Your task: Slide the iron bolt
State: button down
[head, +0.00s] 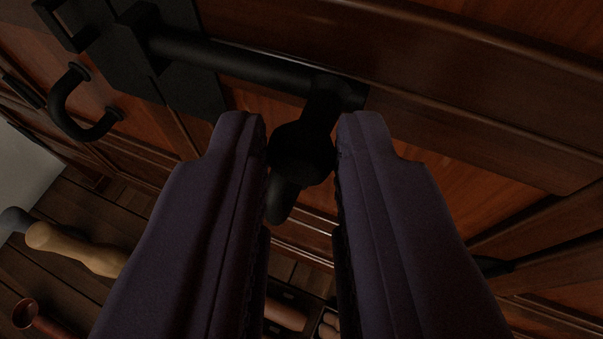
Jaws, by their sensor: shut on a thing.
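The black iron bolt (235,64) runs across a reddish-brown panelled wooden front in the head view. Its left part passes through a dark bracket on a black plate (185,92). At its right end a black handle with a round knob (302,150) hangs down towards me. My gripper (302,145) has two dark purple padded fingers, shut on the knob of the bolt's handle, one on each side. The handle's lower end shows between the fingers. The fingers hide part of the wooden front below.
A curved black pull handle (62,112) sticks out at the left. Below lies a dark plank surface with a tan wooden-handled tool (75,247) and a small reddish round-headed object (27,312). Another dark fitting (493,265) shows at the lower right.

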jog(key=a, duration=0.1)
jog(key=w+a+b, duration=0.1)
jog(key=a, duration=0.1)
jog(key=a+b, duration=0.1)
jog(key=shift+w+a, duration=0.25)
jog(key=shift+a, duration=0.15)
jog(key=c, duration=1)
grip_release()
jog(key=shift+a, duration=0.2)
jog(key=shift+d, duration=0.1)
jog(key=p+v, duration=0.1)
jog(key=v, duration=0.6)
jog(key=shift+s+r, duration=0.15)
jog(key=shift+s, duration=0.2)
